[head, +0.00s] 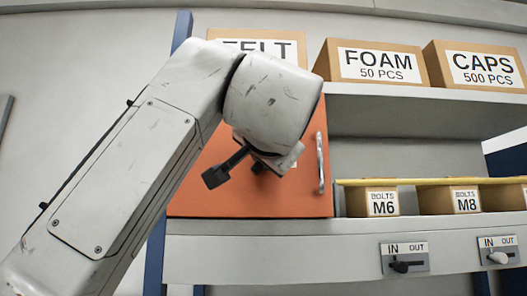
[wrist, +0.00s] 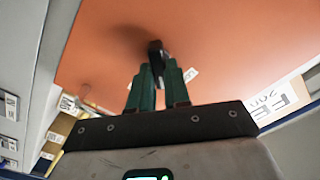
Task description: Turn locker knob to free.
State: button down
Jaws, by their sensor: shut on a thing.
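The orange locker door (head: 300,200) hangs below the shelf in the head view, with a pale vertical handle (head: 320,163) on its right side. It also fills most of the wrist view (wrist: 220,40). In the wrist view, a dark knob (wrist: 155,48) stands out from the door, and the green fingers of my gripper (wrist: 158,72) are closed on its two sides. A small white label (wrist: 190,74) shows beside the fingers; its writing is unreadable. In the head view my arm hides most of the knob and the fingers, so the knob's setting cannot be told.
Boxes marked FELT (head: 260,43), FOAM (head: 372,68) and CAPS (head: 476,67) stand above. Right of the locker, M6 (head: 380,198) and M8 (head: 450,198) boxes sit behind a yellow bar (head: 430,181). IN/OUT switches (head: 404,258) line the lower ledge. A blue post (head: 155,245) stands left.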

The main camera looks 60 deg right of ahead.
jog(key=shift+d+f+m+p, duration=0.1)
jog(key=shift+m+p, duration=0.45)
jog(key=shift+m, duration=1.95)
jog(key=shift+f+m+p, duration=0.1)
jog(key=shift+m+p, duration=0.45)
jog(key=shift+m, duration=1.95)
jog(key=shift+s, duration=0.1)
jog(key=c, duration=1.1)
grip_release()
jog(key=b+v, duration=0.3)
jog(key=v, duration=0.7)
jog(key=shift+s+a, duration=0.25)
jog(key=shift+a, duration=0.1)
